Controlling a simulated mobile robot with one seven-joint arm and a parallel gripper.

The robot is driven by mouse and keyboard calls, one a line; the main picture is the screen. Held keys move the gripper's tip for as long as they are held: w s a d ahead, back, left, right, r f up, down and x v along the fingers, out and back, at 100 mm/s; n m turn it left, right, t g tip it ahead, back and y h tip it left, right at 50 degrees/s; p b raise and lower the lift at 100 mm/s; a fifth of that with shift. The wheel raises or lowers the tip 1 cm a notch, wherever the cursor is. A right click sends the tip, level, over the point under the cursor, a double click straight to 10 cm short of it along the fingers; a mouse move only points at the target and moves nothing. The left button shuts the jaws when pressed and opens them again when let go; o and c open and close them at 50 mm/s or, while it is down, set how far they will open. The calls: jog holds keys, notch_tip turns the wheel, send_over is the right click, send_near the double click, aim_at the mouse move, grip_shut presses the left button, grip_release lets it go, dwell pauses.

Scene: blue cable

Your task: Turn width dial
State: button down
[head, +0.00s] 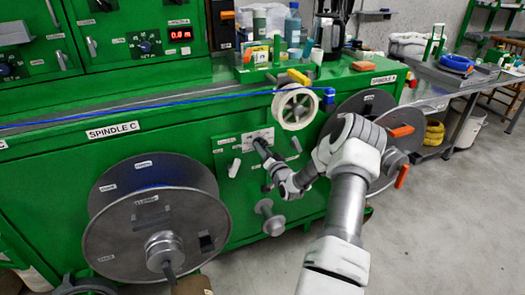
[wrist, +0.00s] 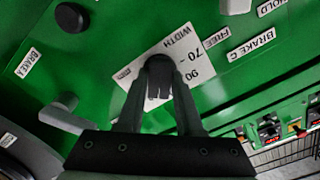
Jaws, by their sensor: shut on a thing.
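The width dial is a small dark knob (wrist: 159,66) on a white plate (wrist: 188,48) marked "WIDTH", "70" and "90" in the wrist view. My gripper (wrist: 160,85) is shut on this knob, one dark finger on each side. Its fingers hide part of the plate, and I cannot read where the dial points. In the head view my gripper (head: 262,146) reaches the white plate (head: 258,135) on the green machine front, below the blue cable (head: 180,100). The dial itself is mostly hidden there by my gripper.
A grey brake lever (wrist: 62,115) and a black knob (wrist: 71,17) are near the plate. A white wheel (head: 296,107) sits above my wrist. A large grey spool (head: 110,237) stands at left, another spool (head: 372,105) behind my arm. Floor at right is clear.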

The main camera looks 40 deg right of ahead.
jog(key=c, duration=0.6)
grip_release()
jog(key=shift+o, duration=0.2)
jog(key=shift+s, duration=0.1)
jog(key=p+v, duration=0.2)
jog(key=v, duration=1.5)
jog(key=shift+s+p, duration=0.15)
jog(key=shift+p, duration=0.25)
jog(key=shift+d, duration=0.1)
